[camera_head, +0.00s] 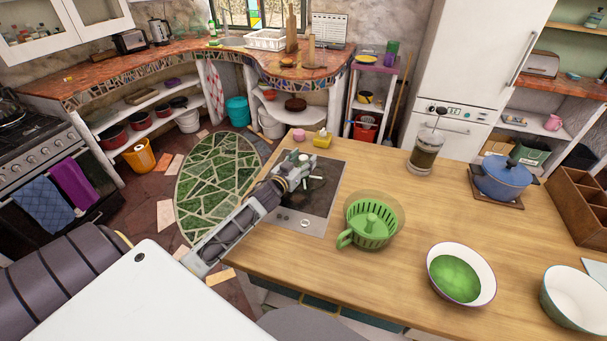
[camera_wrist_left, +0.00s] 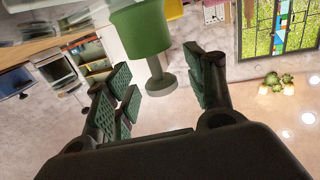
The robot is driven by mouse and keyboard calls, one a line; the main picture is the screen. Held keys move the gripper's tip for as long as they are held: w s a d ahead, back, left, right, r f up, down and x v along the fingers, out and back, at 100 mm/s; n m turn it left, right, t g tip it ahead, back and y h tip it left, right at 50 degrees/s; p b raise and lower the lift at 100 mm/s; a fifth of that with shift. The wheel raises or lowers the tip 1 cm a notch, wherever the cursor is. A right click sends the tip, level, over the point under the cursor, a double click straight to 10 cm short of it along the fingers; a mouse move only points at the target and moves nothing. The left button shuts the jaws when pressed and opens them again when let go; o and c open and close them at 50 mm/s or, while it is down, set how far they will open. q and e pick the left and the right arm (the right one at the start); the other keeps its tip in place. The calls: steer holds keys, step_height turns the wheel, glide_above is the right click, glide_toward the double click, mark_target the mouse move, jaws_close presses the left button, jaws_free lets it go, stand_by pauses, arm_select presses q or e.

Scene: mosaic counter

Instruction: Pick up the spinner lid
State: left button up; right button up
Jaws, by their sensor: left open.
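A green salad spinner (camera_head: 352,238) stands on the wooden counter right of the cooktop. It has a slotted round body, a raised knob in the middle, a side handle and a see-through rim; I cannot tell which part is the separate lid. My left gripper (camera_head: 303,166) is over the dark cooktop, up and left of the spinner and apart from it. In the left wrist view the left gripper (camera_wrist_left: 163,92) has its fingers spread, with nothing held between them. The spinner does not show in that view. My right gripper is not in view.
A cooktop (camera_head: 322,201) lies beneath the left gripper. A green-filled bowl (camera_head: 455,278), a white bowl (camera_head: 575,300), a blue pot (camera_head: 503,180) and a glass press (camera_head: 425,155) stand on the counter. A green lamp (camera_wrist_left: 140,30) shows in the wrist view.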

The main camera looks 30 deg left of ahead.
arm_select(q)
steer(key=shift+w, duration=0.35)
steer(key=shift+c, duration=0.2)
jaws_close()
